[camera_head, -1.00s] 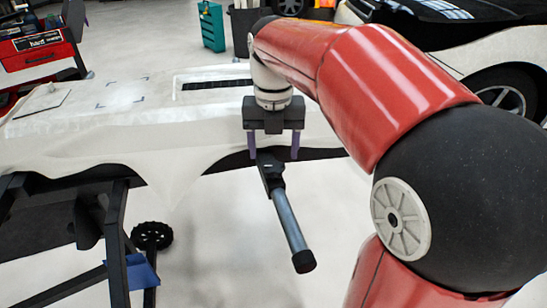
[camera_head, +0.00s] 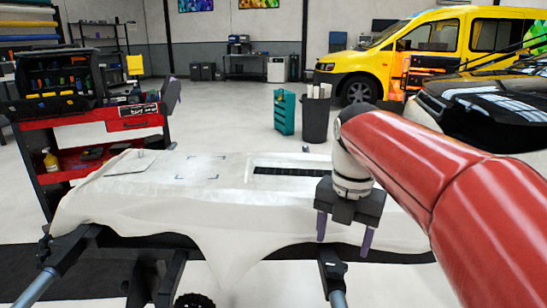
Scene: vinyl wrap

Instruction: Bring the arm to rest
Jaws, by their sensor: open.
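My gripper (camera_head: 345,228) hangs from my red arm at the right of the view, in front of the near right part of the covered table. Its two purple fingers point down, spread apart, with nothing between them. The arm (camera_head: 430,180) runs from the lower right corner up to the wrist. Whether the fingers touch the white cover cannot be told.
A table with a white cover (camera_head: 130,210) fills the middle; a dark slotted strip (camera_head: 290,171) lies on it. A red tool cart (camera_head: 100,130) stands at left. A teal box (camera_head: 284,112) and grey bin (camera_head: 315,118) stand behind. A black car (camera_head: 490,105) is at right.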

